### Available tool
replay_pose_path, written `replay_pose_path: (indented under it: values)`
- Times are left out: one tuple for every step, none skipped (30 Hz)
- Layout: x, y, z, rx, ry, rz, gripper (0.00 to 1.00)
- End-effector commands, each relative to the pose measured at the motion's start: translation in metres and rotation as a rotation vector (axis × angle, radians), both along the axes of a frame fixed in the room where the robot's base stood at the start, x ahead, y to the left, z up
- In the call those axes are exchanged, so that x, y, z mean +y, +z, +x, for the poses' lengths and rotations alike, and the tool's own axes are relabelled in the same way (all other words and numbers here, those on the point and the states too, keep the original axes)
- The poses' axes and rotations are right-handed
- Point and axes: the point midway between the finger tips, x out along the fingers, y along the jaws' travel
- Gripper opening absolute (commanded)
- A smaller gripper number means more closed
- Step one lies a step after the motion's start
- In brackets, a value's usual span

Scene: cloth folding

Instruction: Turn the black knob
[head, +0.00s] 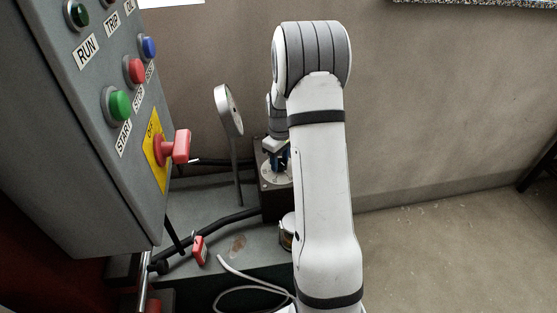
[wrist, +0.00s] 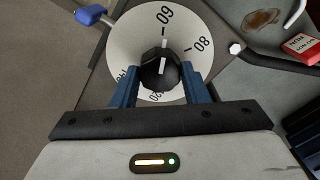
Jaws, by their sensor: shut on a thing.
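The black knob (wrist: 160,68) sits at the centre of a round white dial (wrist: 188,22) in the wrist view. The knob's white line points up in the picture, roughly at the dial's 60 mark, with 80 to its right. My gripper (wrist: 160,82) is shut on the knob, with a blue finger on each side. In the head view my gripper (head: 277,160) points down at the dark box (head: 272,204) that carries the dial. The knob itself is hard to make out there, behind the fingers.
A grey control panel (head: 90,150) with buttons and a red switch (head: 175,147) stands at the left. A round disc on a post (head: 228,110) rises beside the box. A red tag (head: 200,251) and a loose white cable (head: 245,279) lie nearby. Bare floor (head: 450,240) shows right.

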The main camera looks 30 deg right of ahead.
Motion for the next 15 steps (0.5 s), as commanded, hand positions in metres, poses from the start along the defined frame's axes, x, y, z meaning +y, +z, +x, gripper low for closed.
replay_pose_path:
  values:
    - [-0.0006,0.0001,0.0003,-0.001,-0.026,-0.001,0.18]
    - [-0.0008,0.0001,0.0002,-0.001,-0.046,-0.001,0.18]
    - [-0.0009,0.0001,0.0003,-0.001,-0.074,-0.001,0.18]
    - [-0.0010,0.0001,0.0002,-0.001,-0.096,-0.001,0.18]
    - [-0.0010,0.0001,0.0002,-0.002,-0.120,-0.001,0.18]
    - [-0.0011,0.0001,0.0002,-0.002,-0.154,-0.001,0.18]
    - [-0.0012,0.0001,0.0002,-0.002,-0.182,-0.001,0.18]
    - [-0.0012,0.0001,0.0002,-0.002,-0.209,-0.001,0.18]
    - [-0.0013,0.0001,0.0002,-0.002,-0.247,-0.001,0.18]
    - [-0.0013,0.0001,0.0002,-0.002,-0.276,-0.002,0.18]
    - [-0.0014,0.0001,0.0001,-0.002,-0.305,-0.002,0.18]
    - [-0.0015,0.0001,0.0001,-0.002,-0.342,-0.002,0.18]
    - [-0.0015,0.0001,0.0001,-0.002,-0.371,-0.002,0.18]
    - [-0.0015,0.0001,0.0000,-0.002,-0.400,-0.002,0.18]
    - [-0.0015,0.0001,0.0000,-0.002,-0.438,-0.002,0.18]
